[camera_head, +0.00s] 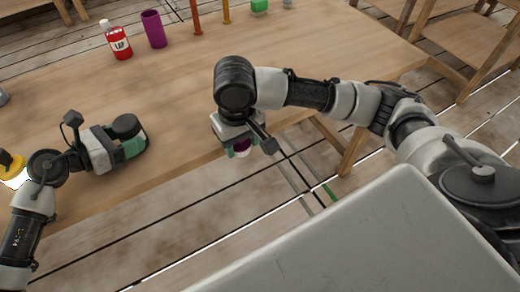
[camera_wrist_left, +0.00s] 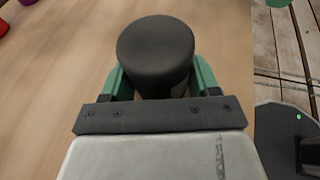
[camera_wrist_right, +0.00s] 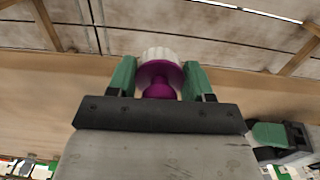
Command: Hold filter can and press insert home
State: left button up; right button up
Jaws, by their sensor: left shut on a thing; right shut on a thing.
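A dark, nearly black can (camera_head: 126,125) stands on the wooden table near its front edge at the left. My left gripper (camera_head: 124,140) is shut on it, with green fingers on both sides; the left wrist view shows the can (camera_wrist_left: 156,45) from above, with a plain dark top. My right gripper (camera_head: 240,147) is shut on a purple piece with a white ribbed end (camera_wrist_right: 160,75), held out past the table's front edge. In the head view only a bit of the purple piece (camera_head: 242,148) shows below the gripper. The can and the piece are well apart.
A red bottle (camera_head: 118,42), a purple cylinder (camera_head: 154,30), thin orange posts (camera_head: 196,15) and a green block (camera_head: 259,6) stand toward the table's back. A yellow object (camera_head: 12,165) is at the far left. The middle of the table (camera_head: 170,95) is clear.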

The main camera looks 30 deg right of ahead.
jog(key=shift+n, duration=0.7)
jog(key=w+a+r, duration=0.1)
jog(key=w+a, duration=0.1)
jog(key=a, duration=0.1)
jog(key=w+a+r, duration=0.2)
jog(key=w+a, duration=0.1)
jog(key=w+a+r, duration=0.2)
jog(key=w+a, duration=0.1)
jog(key=shift+w+r, duration=0.1)
jog(key=shift+w, duration=0.15)
notch_tip(320, 180, up, 9)
jog(key=n, duration=0.2)
send_over(124, 124)
jog(key=shift+w+r, duration=0.1)
jog(key=shift+f, duration=3.15)
jog(key=shift+f, duration=0.15)
jog(key=o, duration=1.4)
